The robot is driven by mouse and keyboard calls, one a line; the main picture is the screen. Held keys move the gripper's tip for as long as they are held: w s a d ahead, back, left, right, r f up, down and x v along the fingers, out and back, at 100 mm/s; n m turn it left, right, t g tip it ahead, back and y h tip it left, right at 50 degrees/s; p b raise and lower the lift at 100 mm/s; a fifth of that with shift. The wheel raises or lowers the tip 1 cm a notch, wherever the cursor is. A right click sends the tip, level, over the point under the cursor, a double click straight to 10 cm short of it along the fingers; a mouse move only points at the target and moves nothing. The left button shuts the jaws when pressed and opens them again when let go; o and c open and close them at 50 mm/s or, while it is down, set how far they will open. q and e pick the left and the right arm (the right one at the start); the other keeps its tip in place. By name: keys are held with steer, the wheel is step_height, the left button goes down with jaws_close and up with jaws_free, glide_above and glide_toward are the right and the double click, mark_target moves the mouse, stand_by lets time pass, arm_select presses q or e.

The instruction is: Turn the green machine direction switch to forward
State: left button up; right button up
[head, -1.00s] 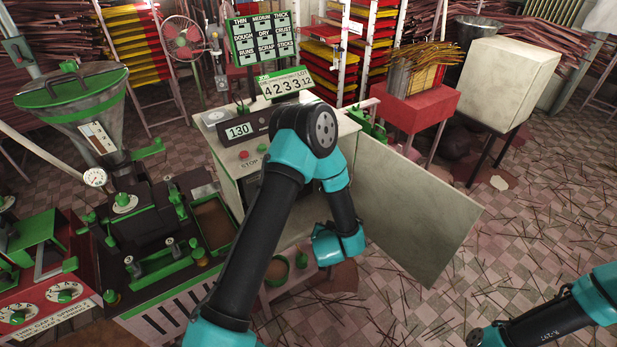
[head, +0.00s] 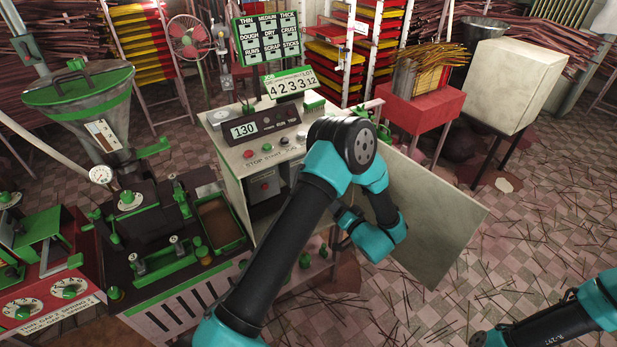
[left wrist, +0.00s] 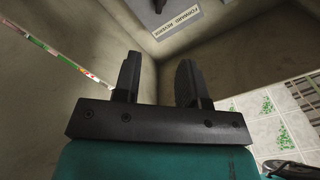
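The green machine with its hopper (head: 80,90) stands at the left. The control cabinet (head: 235,170) beside it has its door (head: 435,215) swung open. In the left wrist view, a label reading forward and reverse (left wrist: 167,22) shows upside down on an inner wall, with a small dark part (left wrist: 158,5), perhaps the direction switch, cut off by the top edge. My left gripper (left wrist: 158,75) is open and empty, its fingers pointing toward that wall without touching the label. In the head view my left arm hides much of the cabinet opening.
The red stand (head: 422,105) and white box (head: 505,80) are behind the door.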

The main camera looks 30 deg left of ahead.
arm_select(q)
steer(key=x, duration=1.7)
steer(key=shift+a, duration=0.1)
steer(key=shift+c, duration=0.4)
jaws_close()
